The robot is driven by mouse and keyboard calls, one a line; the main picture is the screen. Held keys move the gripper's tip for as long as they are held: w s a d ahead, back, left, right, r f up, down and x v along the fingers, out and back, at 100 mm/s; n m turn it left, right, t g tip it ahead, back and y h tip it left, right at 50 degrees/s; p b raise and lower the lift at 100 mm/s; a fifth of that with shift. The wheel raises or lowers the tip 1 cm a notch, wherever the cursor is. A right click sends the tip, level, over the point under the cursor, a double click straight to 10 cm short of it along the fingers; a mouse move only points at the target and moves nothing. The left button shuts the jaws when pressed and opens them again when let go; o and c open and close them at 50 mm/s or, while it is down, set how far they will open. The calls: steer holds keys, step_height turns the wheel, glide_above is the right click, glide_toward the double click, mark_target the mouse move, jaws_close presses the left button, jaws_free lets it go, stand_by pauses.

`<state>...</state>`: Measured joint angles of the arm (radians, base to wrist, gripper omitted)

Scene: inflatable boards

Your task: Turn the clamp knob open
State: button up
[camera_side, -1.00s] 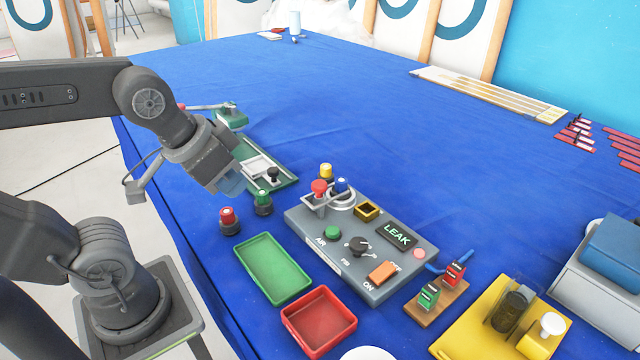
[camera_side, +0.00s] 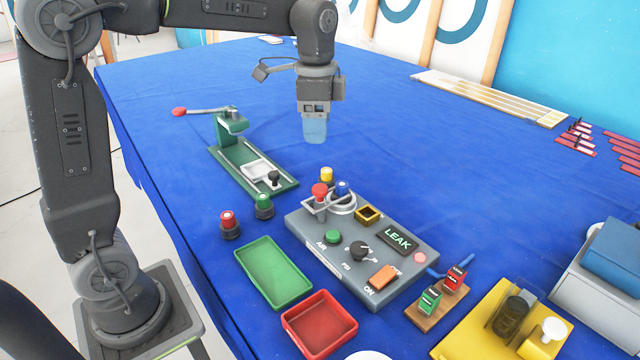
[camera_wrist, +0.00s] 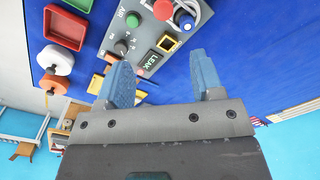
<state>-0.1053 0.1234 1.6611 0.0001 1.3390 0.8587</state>
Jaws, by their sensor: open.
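A green bench fixture (camera_side: 240,165) lies on the blue table, left of centre in the side view. It has a lever with a red end (camera_side: 180,112) and a small black knob (camera_side: 274,178) on its near end. A grey panel (camera_side: 300,222) carries a black rotary knob (camera_side: 358,250), which also shows in the wrist view (camera_wrist: 121,47). I cannot tell for certain which is the clamp knob. My gripper (camera_side: 314,135) points down above the table, behind the panel and right of the fixture. Its blue fingers (camera_wrist: 160,75) are apart and empty in the wrist view.
The panel also bears a red knob (camera_side: 320,190), a green button (camera_side: 333,236) and a LEAK display (camera_side: 397,237). Green (camera_side: 273,272) and red (camera_side: 320,323) trays stand in front. A yellow block (camera_side: 480,335) is at front right. The table's back is mostly clear.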

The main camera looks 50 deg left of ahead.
mark_target(320, 187)
steer(key=f, duration=1.4)
steer(key=shift+w+a, duration=0.1)
steer(key=shift+w, duration=0.3)
steer(key=c, duration=0.9)
